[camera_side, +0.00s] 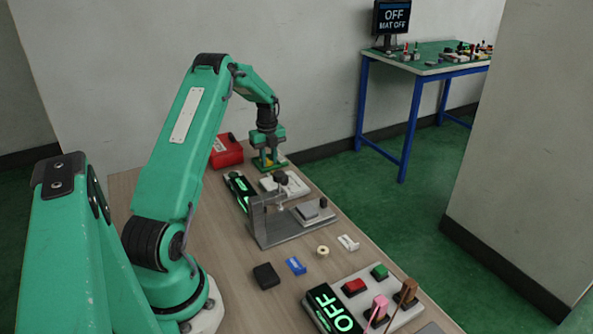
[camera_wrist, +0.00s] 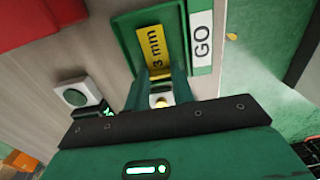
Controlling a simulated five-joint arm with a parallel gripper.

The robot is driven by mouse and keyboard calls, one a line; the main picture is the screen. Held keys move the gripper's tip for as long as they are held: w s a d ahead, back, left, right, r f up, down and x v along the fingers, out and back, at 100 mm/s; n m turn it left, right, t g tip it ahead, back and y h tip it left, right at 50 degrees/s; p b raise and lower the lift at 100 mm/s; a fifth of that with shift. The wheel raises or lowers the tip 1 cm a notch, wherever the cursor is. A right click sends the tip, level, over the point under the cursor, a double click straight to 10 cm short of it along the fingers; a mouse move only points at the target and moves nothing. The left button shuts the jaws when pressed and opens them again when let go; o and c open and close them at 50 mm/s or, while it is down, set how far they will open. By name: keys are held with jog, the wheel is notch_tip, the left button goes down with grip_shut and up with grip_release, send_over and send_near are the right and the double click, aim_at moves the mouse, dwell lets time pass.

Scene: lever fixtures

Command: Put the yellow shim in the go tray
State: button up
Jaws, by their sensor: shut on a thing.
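The yellow shim (camera_wrist: 155,48), marked "3 mm", is gripped at its near end between the jaws of my gripper (camera_wrist: 161,92). In the wrist view it lies over the inside of the green go tray (camera_wrist: 126,36), which has a white "GO" label (camera_wrist: 201,42) on its right side. In the side view my gripper (camera_side: 268,152) points down at the green tray (camera_side: 285,163) at the far end of the table, with a bit of yellow between its fingers. I cannot tell whether the shim touches the tray floor.
A red box (camera_side: 226,150) stands left of the tray. A grey lever fixture (camera_side: 272,226), a lit display (camera_side: 239,188) and a white block with a dark knob (camera_side: 290,184) stand nearer. A control panel (camera_side: 372,305) and several small parts lie at the front.

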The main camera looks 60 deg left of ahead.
jog(key=shift+f, duration=0.2)
jog(key=o, duration=0.7)
jog(key=shift+c, duration=0.2)
jog(key=shift+r, duration=0.1)
notch_tip(320, 180, up, 12)
dwell(0.4)
dwell(0.5)
